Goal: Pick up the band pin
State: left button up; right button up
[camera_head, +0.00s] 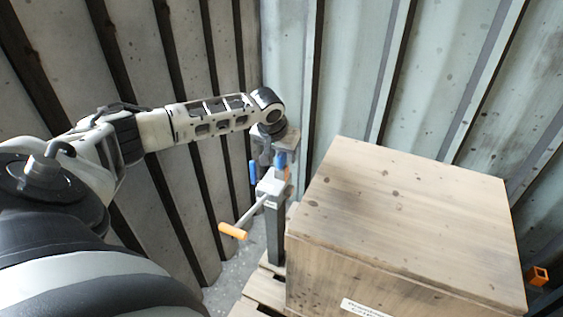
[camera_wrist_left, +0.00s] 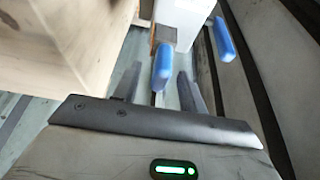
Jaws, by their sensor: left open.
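Two blue pieces show by the grey post (camera_head: 275,232); no label tells which is the band pin. One blue piece (camera_head: 280,159) is at the top of the post, and in the left wrist view a blue piece (camera_wrist_left: 162,68) appears between my fingers. The other blue piece (camera_head: 254,173) is to its left; a second one shows farther right in the left wrist view (camera_wrist_left: 224,39). My left gripper (camera_head: 270,158) is open just above the post, its fingers (camera_wrist_left: 160,88) spread on either side of the nearer blue piece. Contact cannot be told.
A large wooden crate (camera_head: 400,200) stands close to the right of the post. A crank with an orange handle (camera_head: 233,231) sticks out left from the post. Corrugated walls (camera_head: 350,70) close in behind. An orange piece (camera_head: 538,276) is at the far right.

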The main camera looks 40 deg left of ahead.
jog(key=shift+f, duration=0.2)
pick_arm(q)
grip_shut()
pick_arm(e)
jog(key=shift+r, duration=0.1)
